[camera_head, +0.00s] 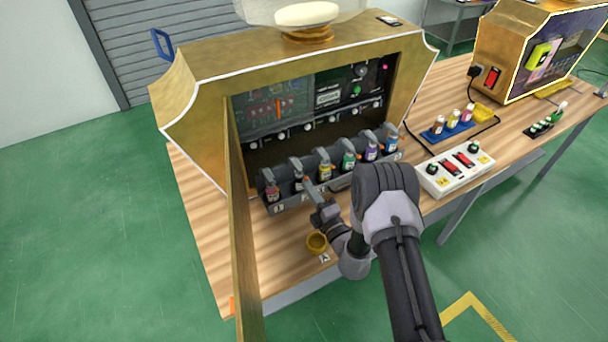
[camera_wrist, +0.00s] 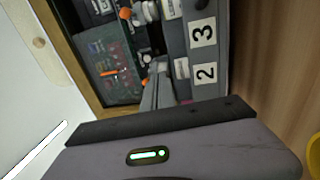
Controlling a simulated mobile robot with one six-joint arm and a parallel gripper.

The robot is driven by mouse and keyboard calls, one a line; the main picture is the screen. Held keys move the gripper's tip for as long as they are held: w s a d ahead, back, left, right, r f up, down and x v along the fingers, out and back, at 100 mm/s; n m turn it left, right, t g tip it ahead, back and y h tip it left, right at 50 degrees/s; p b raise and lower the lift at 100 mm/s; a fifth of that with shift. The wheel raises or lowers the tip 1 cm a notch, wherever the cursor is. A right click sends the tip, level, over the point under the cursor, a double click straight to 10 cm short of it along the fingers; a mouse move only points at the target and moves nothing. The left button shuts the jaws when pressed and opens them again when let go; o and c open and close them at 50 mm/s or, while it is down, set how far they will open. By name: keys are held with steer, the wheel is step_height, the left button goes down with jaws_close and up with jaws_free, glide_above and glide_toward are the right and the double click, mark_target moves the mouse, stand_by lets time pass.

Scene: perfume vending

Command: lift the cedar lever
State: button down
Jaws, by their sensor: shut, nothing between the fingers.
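A grey dispenser rack (camera_head: 290,203) stands in the open front of the gold machine, with a row of small bottles and levers. I cannot read which lever is cedar. In the wrist view, number plates 2 (camera_wrist: 205,73) and 3 (camera_wrist: 203,32) show on the rack, and an orange lever tip (camera_wrist: 125,13) shows near plate 3. My gripper (camera_head: 313,190) is shut and empty, close in front of the rack by the second and third bottles; its fingers also show in the wrist view (camera_wrist: 162,85). Whether it touches a lever cannot be told.
A small yellow cup (camera_head: 317,242) sits on the wooden table in front of the rack. The open door panel (camera_head: 240,230) stands at the left. A white switch box (camera_head: 455,172) and a blue tray of bottles (camera_head: 449,130) are at the right.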

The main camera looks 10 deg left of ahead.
steer(key=shift+r, duration=0.1)
steer(key=shift+s+r+p, duration=0.1)
steer(key=shift+r+p, duration=0.55)
steer(key=shift+r, duration=0.2)
steer(key=shift+r+p, duration=0.55)
steer(key=shift+r, duration=0.3)
steer(key=shift+r+p, duration=0.6)
steer(key=shift+r, duration=0.15)
